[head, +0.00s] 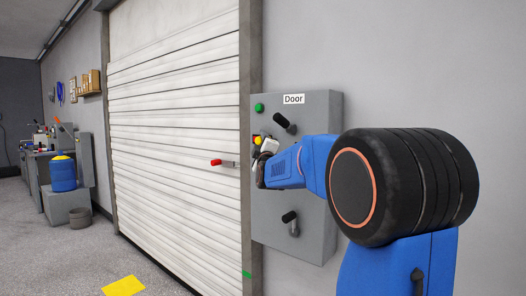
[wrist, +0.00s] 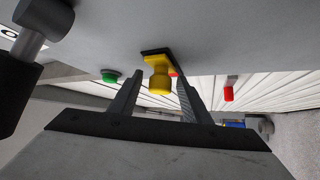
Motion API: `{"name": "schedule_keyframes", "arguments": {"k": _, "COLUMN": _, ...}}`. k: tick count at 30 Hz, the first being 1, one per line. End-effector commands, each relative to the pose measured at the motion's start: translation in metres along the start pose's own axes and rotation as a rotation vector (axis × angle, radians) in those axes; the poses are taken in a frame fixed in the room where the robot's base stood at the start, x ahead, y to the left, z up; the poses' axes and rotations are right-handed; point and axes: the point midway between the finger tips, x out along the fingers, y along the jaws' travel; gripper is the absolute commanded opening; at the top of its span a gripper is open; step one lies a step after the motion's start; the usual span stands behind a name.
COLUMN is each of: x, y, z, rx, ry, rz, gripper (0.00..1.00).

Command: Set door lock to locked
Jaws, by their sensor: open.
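A grey panel (head: 318,190) labelled "Door" (head: 293,99) is on the wall right of the shutter. It carries a green button (head: 259,107), a yellow knob (head: 257,140), and an upper lever (head: 285,122) and lower lever (head: 290,217) with black handles. No control is marked as the lock. My gripper (wrist: 158,76) is open at the panel's left side, its fingers on either side of the yellow knob (wrist: 160,80) in the wrist view; contact is unclear. A red part (wrist: 174,73) shows behind the knob, mostly hidden. My arm covers the panel's middle right.
The white roller shutter (head: 175,130) is down, with a red-tipped handle (head: 216,162) sticking out near its right edge. In the wrist view a black-handled lever (wrist: 18,95) is close on the left.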

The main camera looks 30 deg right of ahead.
Motion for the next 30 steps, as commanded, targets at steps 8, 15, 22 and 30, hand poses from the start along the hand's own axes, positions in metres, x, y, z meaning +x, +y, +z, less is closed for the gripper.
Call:
{"name": "schedule_keyframes", "arguments": {"k": 8, "x": -0.044, "y": 0.001, "z": 0.0, "rx": 0.0, "ry": 0.001, "rz": 0.001, "gripper": 0.44}}
{"name": "schedule_keyframes", "arguments": {"k": 15, "x": -0.09, "y": 0.001, "z": 0.0, "rx": 0.0, "ry": 0.0, "rz": 0.001, "gripper": 0.44}}
{"name": "schedule_keyframes", "arguments": {"k": 22, "x": -0.133, "y": 0.001, "z": 0.0, "rx": 0.0, "ry": 0.0, "rz": 0.001, "gripper": 0.44}}
{"name": "schedule_keyframes", "arguments": {"k": 30, "x": -0.163, "y": 0.0, "z": 0.001, "rx": 0.0, "ry": -0.001, "rz": 0.0, "gripper": 0.44}}
